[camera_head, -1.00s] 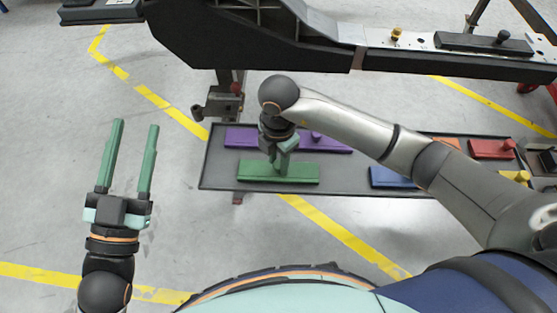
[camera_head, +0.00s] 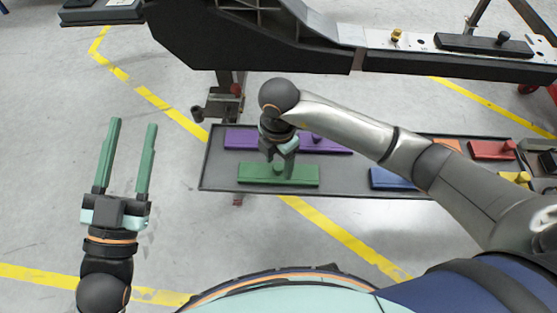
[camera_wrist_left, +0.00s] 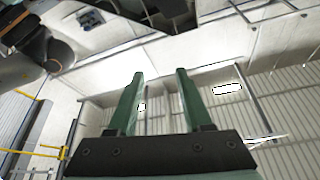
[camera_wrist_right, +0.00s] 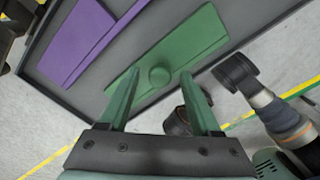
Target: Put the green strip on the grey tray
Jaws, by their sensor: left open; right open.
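The green strip (camera_head: 300,175) lies on the grey tray (camera_head: 345,180), near its left front edge. The strip has a round green knob, seen in the right wrist view (camera_wrist_right: 160,76). My right gripper (camera_head: 281,172) is open above the strip, with its fingertips near the knob, one on either side in the right wrist view (camera_wrist_right: 160,75). I cannot tell whether the fingers touch the strip. My left gripper (camera_head: 133,122) is open and empty, out over the floor left of the tray; its two green fingers (camera_wrist_left: 158,78) show in the left wrist view with nothing between them.
A purple strip (camera_head: 240,138) lies behind the green one on the tray. Blue (camera_head: 388,178) and red (camera_head: 490,149) strips lie farther right. A dark beam with a metal rail (camera_head: 370,38) runs above and behind the tray. Bare floor is left of the tray.

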